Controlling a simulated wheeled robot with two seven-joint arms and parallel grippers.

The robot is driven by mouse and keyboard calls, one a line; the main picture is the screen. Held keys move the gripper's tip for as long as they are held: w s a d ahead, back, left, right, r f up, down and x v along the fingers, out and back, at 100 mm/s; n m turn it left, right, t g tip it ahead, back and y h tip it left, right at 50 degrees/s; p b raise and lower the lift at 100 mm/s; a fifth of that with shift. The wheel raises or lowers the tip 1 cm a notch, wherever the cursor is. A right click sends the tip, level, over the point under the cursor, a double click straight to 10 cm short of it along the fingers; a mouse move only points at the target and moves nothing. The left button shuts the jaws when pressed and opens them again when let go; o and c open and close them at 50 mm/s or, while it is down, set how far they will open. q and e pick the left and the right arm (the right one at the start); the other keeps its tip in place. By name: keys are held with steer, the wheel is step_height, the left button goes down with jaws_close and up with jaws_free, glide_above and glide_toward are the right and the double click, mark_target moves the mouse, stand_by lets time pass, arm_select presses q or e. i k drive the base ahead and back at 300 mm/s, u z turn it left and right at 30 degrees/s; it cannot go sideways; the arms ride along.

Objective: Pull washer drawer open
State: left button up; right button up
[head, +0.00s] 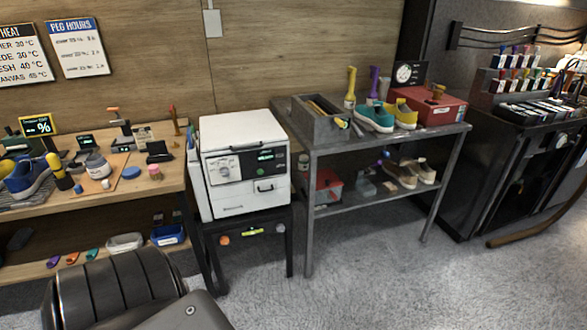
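The washer (243,137) is a white box-shaped machine left of centre. It stands on a dark stand (247,243) between the wooden bench and the metal shelf. Its front has a dial, a dark display with green text and a dark handle (265,188) on the right. Neither gripper is in view. A dark, ribbed part of my own body fills the lower left.
A wooden bench (172,182) with shoes and tools stands left. A grey metal shelf (335,147) with a grey crate, sneakers and a red box (440,108) stands right. A dark cabinet (470,160) is far right. The grey carpet (370,285) in front is clear.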

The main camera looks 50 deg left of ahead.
mark_target(262, 186)
steer(key=u, duration=0.3)
steer(key=i, duration=0.55)
steer(key=u, duration=0.55)
